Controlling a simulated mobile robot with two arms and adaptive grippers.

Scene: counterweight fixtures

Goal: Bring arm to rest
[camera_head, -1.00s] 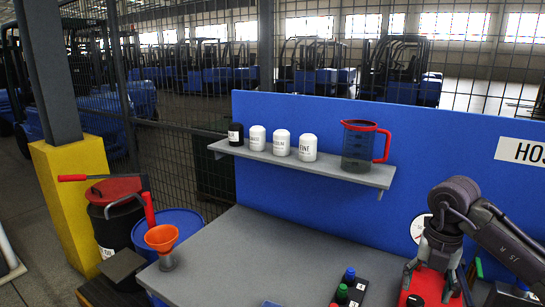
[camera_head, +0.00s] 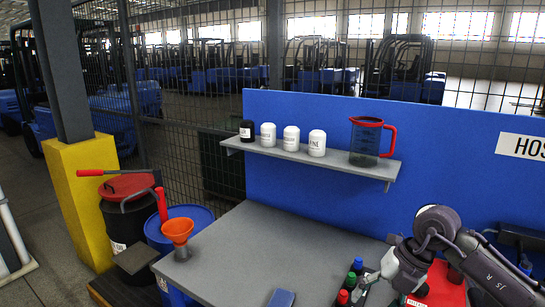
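My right arm comes in from the right edge in the head view. Its wrist bends down to the left, and the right gripper (camera_head: 368,288) hangs low over the grey bench (camera_head: 255,235). The gripper is beside small bottles with a green cap (camera_head: 356,265) and a red cap (camera_head: 342,297). Its fingers are small and partly cut off by the frame, so I cannot tell whether they are open or hold anything. A red object (camera_head: 442,285) is partly hidden behind the arm. My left gripper is not in view.
A blue panel (camera_head: 300,115) backs the bench. Its shelf (camera_head: 310,158) holds several bottles and a red-rimmed pitcher (camera_head: 365,142). An orange funnel (camera_head: 177,232) stands at the bench's left edge, near drums and a yellow post base (camera_head: 80,200). A blue item (camera_head: 281,298) lies at the front. The middle of the bench is clear.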

